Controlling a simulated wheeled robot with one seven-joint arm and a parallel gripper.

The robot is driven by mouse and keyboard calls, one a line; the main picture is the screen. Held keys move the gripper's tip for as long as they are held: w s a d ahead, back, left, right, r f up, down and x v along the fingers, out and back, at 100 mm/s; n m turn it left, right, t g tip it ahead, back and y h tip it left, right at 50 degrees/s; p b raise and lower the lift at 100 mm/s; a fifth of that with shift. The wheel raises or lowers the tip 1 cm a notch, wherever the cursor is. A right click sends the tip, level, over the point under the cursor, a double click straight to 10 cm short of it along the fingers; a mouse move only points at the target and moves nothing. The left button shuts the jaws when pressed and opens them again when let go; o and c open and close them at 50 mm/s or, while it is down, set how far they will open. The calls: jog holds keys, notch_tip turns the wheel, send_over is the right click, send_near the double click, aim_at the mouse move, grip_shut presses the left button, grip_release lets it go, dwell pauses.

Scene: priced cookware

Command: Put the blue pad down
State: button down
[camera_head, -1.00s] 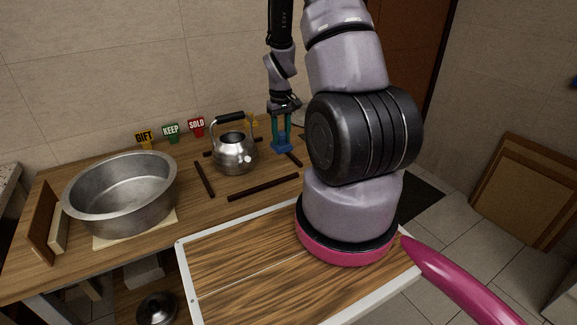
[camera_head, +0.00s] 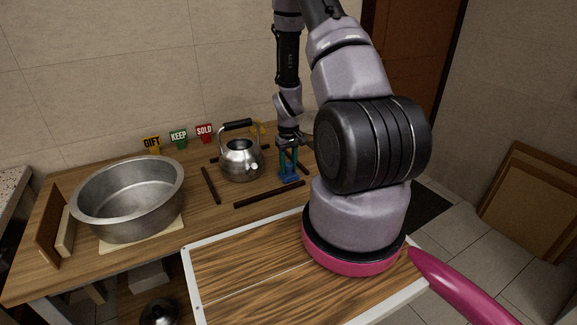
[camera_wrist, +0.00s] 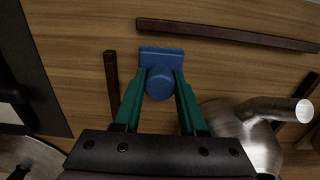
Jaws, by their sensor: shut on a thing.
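The blue pad (camera_head: 289,180), a flat block with a round knob, is between the fingers of my gripper (camera_head: 289,164). In the wrist view the green fingers (camera_wrist: 162,88) are shut on the knob of the pad (camera_wrist: 162,54), and the flat part shows beyond the fingertips. My gripper points down over the wooden table, right of the kettle and close behind a long dark strip. The pad is low over the table top; I cannot tell whether it touches it.
A steel kettle (camera_head: 241,160) stands left of my gripper; it also shows in the wrist view (camera_wrist: 250,138). Dark strips (camera_head: 270,194) lie around this area. A large metal basin (camera_head: 128,200) is at left. GIFT, KEEP and SOLD signs (camera_head: 179,138) stand behind.

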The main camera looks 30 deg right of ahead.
jog(key=shift+c, duration=2.3)
grip_release()
notch_tip(320, 180, up, 13)
notch_tip(320, 180, up, 10)
jog(key=m+t, duration=0.1)
jog(key=t, duration=0.1)
send_over(288, 163)
jog(key=a, duration=0.3)
jog(key=s+a+r+m+t, duration=0.1)
jog(key=s+a+r, duration=0.1)
jog(key=r, duration=0.4)
jog(key=s+a+r+t, duration=0.1)
jog(key=s+a+r, duration=0.15)
jog(key=r, duration=0.25)
jog(key=s+a+r+m+t+y, duration=0.1)
jog(key=s+a+r, duration=0.2)
jog(key=s+r, duration=0.3)
jog(key=s+a+r+m+t+y, duration=0.1)
jog(key=s+a+r+t, duration=0.1)
jog(key=s+r, duration=0.5)
jog(key=shift+s+a+m, duration=0.3)
jog(key=shift+s+a, duration=0.15)
jog(key=shift+s, duration=0.75)
